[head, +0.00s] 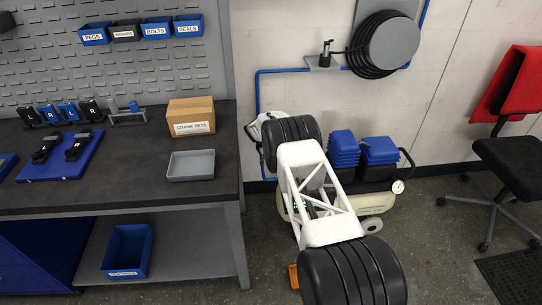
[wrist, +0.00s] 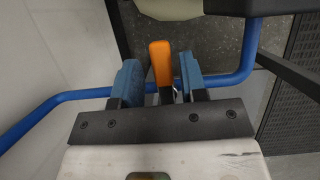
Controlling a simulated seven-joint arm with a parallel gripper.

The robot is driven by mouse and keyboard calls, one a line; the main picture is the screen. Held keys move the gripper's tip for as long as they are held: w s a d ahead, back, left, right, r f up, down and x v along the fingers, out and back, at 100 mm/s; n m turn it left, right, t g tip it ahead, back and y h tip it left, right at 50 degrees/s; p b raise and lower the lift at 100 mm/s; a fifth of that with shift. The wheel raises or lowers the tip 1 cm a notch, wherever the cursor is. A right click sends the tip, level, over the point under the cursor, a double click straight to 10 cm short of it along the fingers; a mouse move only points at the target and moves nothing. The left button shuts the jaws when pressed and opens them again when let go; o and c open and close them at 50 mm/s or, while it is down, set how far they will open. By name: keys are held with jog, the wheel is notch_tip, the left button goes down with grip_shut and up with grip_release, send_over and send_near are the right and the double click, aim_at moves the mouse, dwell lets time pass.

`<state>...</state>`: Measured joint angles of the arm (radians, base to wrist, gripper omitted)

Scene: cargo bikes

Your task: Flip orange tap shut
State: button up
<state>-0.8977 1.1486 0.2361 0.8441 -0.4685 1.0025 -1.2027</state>
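The orange tap handle (wrist: 160,62) shows in the wrist view as a long orange lever, pointing up the picture between my two blue finger pads. My gripper (wrist: 159,72) is open around it, with a gap to the left pad and a narrower gap to the right pad. The lower end of the tap is partly hidden among the fingers. A blue pipe (wrist: 240,70) passes behind the fingers and bends up at the right. In the head view my arm hides the tap and most of my gripper.
A workbench (head: 110,195) stands at the left, with a cardboard box (head: 190,107) and grey tray (head: 191,165) on it. A cream compressor (head: 375,203) and stacked blue bins (head: 343,150) sit by the wall. A chair (head: 512,160) is at the right. An orange object (head: 293,276) shows low down.

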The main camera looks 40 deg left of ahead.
jog(key=shift+o, duration=0.5)
jog(key=shift+d, duration=0.1)
jog(key=shift+v, duration=3.85)
jog(key=shift+r, duration=0.1)
